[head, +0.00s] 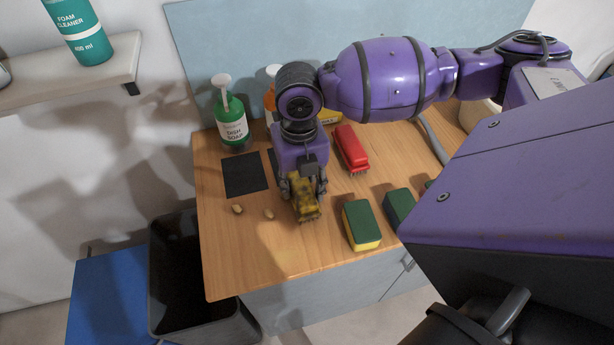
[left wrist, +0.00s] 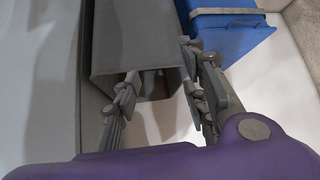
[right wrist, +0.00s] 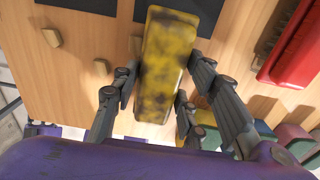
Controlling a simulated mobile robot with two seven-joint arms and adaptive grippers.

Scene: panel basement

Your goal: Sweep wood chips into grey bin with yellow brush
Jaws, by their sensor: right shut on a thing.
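The yellow brush (head: 306,208), worn and dark-smudged, is in my right gripper (head: 304,188), low over the wooden table; whether its bristles touch the wood is hidden. In the right wrist view the brush (right wrist: 166,60) lies between the fingers of the right gripper (right wrist: 162,78). Two small wood chips (head: 237,209) (head: 269,214) lie left of the brush. The right wrist view shows chips (right wrist: 52,36) and what looks like another against the brush. The dark grey bin (head: 180,265) stands open below the table's left edge. My left gripper (left wrist: 160,88) is open, its fingers apart near the bin (left wrist: 125,45).
The table (head: 290,265) holds a black square (head: 245,174), a red brush (head: 350,149), green-topped sponges (head: 362,224) and a green soap bottle (head: 231,119) at the back. A blue box (head: 105,290) stands left of the bin. The table's front left is clear.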

